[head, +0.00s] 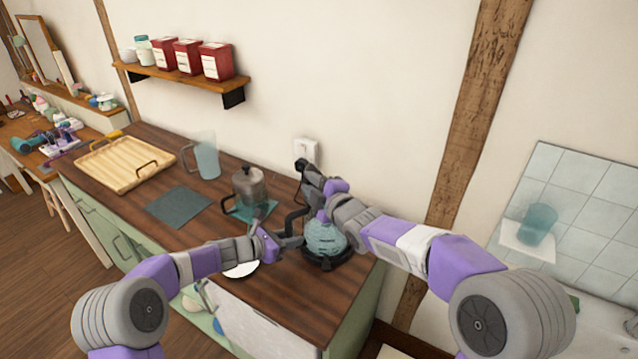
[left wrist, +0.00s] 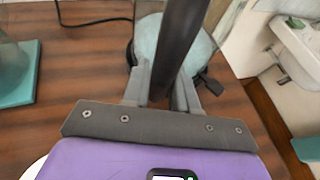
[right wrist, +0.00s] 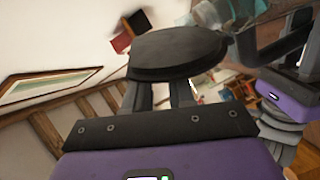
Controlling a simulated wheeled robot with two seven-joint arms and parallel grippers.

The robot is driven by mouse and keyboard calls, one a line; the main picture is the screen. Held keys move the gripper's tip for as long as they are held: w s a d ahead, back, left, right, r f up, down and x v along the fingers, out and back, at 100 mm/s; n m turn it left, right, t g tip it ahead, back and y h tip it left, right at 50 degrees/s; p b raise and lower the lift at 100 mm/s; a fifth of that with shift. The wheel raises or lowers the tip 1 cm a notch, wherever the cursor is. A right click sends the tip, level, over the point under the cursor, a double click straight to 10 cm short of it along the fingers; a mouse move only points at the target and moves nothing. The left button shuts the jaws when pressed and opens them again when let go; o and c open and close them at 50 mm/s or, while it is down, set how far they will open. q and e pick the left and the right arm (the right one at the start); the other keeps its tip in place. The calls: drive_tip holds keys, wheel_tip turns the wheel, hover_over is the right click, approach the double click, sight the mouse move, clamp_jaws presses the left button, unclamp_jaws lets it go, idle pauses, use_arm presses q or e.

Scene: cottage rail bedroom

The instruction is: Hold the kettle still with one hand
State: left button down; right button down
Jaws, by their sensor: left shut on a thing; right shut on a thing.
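The kettle (head: 325,238) has a pale teal body on a black base, near the right end of the wooden counter. Its body also shows behind my fingers in the left wrist view (left wrist: 147,38). My left gripper (head: 290,241) is shut on the kettle's dark handle (left wrist: 180,45), at the kettle's left side. My right gripper (head: 313,180) is above the kettle, shut on a dark round lid (right wrist: 178,52). The right wrist view shows this lid in front of the fingers. My right arm hides part of the kettle's top, so I cannot tell whether the lid touches it.
A teal pitcher (head: 206,160), a dark mat (head: 179,206) and a wooden tray (head: 118,166) are farther left. A white saucer (head: 241,269) lies below my left forearm. A socket (head: 306,150) is behind.

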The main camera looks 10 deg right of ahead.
drive_tip(key=shift+s+a+n, duration=0.3)
drive_tip(key=shift+a+n, duration=0.45)
drive_tip(key=shift+n, duration=0.25)
drive_tip(key=c, duration=1)
unclamp_jaws()
drive_tip(key=shift+o, duration=0.2)
drive_tip(key=v, duration=1.2)
drive_tip(key=shift+a, duration=0.15)
